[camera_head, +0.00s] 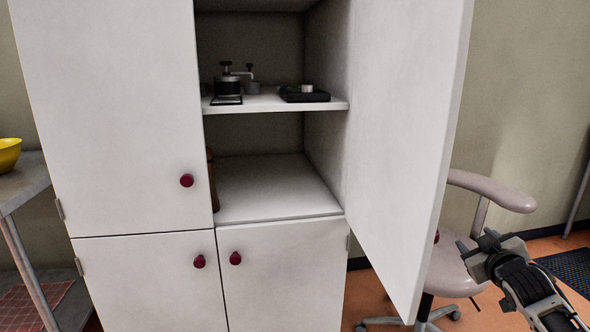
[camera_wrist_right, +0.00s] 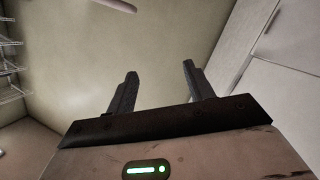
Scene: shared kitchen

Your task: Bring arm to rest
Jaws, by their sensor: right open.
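My right gripper (camera_head: 476,244) is at the lower right of the head view, in front of the pinkish chair and to the right of the open cabinet door. In the right wrist view its two fingers (camera_wrist_right: 159,88) stand apart with nothing between them. The wall shows behind the fingers there. My left gripper is in neither view.
A white cabinet (camera_head: 115,120) has its upper right door (camera_head: 405,130) swung open toward me. Its shelf (camera_head: 270,104) holds several small dark items. A pinkish chair (camera_head: 490,190) stands at the right. A yellow bowl (camera_head: 8,154) sits on a counter (camera_head: 25,182) at the left.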

